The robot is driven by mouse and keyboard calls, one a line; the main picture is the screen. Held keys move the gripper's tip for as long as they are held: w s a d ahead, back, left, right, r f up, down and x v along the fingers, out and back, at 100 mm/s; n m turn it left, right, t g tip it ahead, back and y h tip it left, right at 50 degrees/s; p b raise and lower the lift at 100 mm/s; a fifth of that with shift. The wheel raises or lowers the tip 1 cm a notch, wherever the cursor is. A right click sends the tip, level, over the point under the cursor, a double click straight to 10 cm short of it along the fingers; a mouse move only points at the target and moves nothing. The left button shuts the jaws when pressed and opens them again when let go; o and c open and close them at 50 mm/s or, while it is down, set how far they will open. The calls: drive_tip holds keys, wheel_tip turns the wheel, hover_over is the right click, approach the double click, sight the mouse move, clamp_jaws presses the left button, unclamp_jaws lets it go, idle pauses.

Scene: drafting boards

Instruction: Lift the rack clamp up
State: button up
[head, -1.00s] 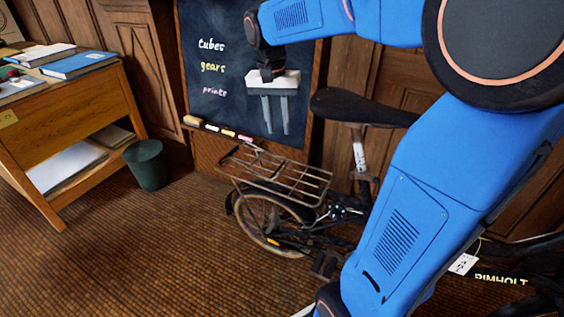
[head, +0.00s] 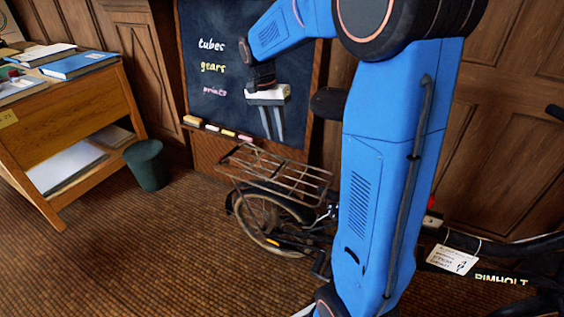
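The bicycle's rear rack (head: 279,180) is a grey-brown metal frame of bars over the rear wheel, low in the middle of the head view. The rack clamp (head: 272,163) appears to lie along the top of the rack. Its bars are hard to tell apart from the rack's own bars. My gripper (head: 273,137) has a white body and two grey fingers pointing down. It hangs above the rack, in front of the chalkboard. The fingers are apart with a narrow gap and nothing between them. The fingertips look clear of the rack.
A chalkboard (head: 225,108) with a chalk ledge stands behind. A green bin (head: 146,166) and a wooden desk (head: 62,118) with books are at left. My blue arm hides much of the bicycle; its saddle (head: 328,101) shows partly. Carpet at front left is clear.

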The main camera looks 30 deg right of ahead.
sight(284, 168)
drive_tip(key=f, duration=0.4)
drive_tip(key=s+d+f, duration=0.1)
drive_tip(key=f, duration=0.2)
drive_tip(key=s+f, duration=0.1)
drive_tip(key=f, duration=0.3)
drive_tip(key=shift+d+f, duration=0.15)
drive_tip(key=shift+f, duration=0.2)
clamp_jaws()
idle(0.9)
